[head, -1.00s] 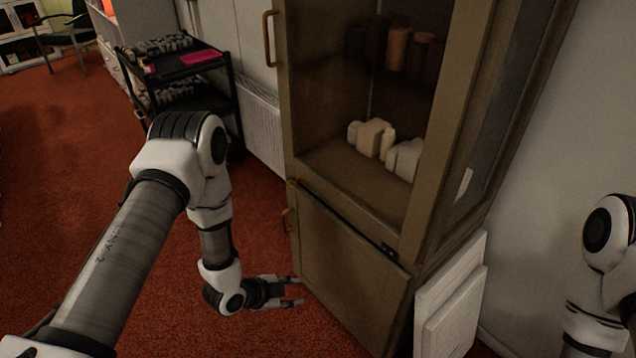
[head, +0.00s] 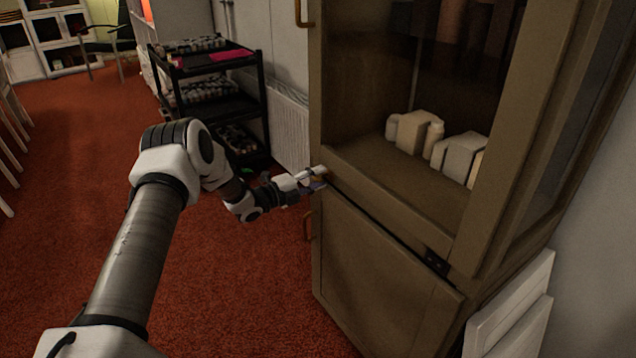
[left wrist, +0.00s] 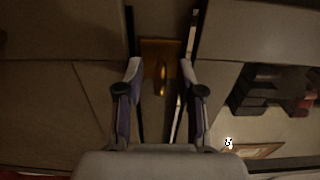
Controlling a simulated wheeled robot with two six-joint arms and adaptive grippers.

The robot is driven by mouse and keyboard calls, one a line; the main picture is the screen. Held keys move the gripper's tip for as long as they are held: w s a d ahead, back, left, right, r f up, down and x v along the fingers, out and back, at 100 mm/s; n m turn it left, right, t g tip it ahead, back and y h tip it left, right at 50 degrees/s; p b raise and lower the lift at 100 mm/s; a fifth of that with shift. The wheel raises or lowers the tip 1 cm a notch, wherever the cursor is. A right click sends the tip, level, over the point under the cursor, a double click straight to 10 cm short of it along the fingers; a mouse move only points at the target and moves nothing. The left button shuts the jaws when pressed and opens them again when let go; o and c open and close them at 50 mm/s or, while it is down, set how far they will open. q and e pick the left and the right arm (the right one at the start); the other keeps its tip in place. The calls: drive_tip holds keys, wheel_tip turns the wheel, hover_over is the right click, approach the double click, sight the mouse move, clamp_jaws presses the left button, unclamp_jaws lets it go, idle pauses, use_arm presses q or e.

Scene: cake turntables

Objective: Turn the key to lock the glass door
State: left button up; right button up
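The wooden cabinet (head: 385,270) stands at the right in the head view, its glass door (head: 455,50) on the upper part. My left gripper (head: 319,178) is at the cabinet's left front edge, level with the bottom of the glass section. In the left wrist view a brass-coloured key (left wrist: 160,72) stands out from a brass plate (left wrist: 149,47). It lies between the two fingers of my left gripper (left wrist: 162,72), which are apart with gaps on both sides. In the head view the gripper mostly hides the key. My right gripper is out of view.
A lower wooden handle (head: 307,226) is just below my left gripper. White boxes (head: 458,155) stand on the shelf inside. A black cart (head: 212,105) stands behind the arm. White panels (head: 510,310) lean at the cabinet's right. The red carpet (head: 60,150) is open at left.

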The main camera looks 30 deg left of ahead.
use_arm(q)
drive_tip(key=shift+w, duration=0.15)
drive_tip(key=shift+c, duration=0.3)
clamp_jaws()
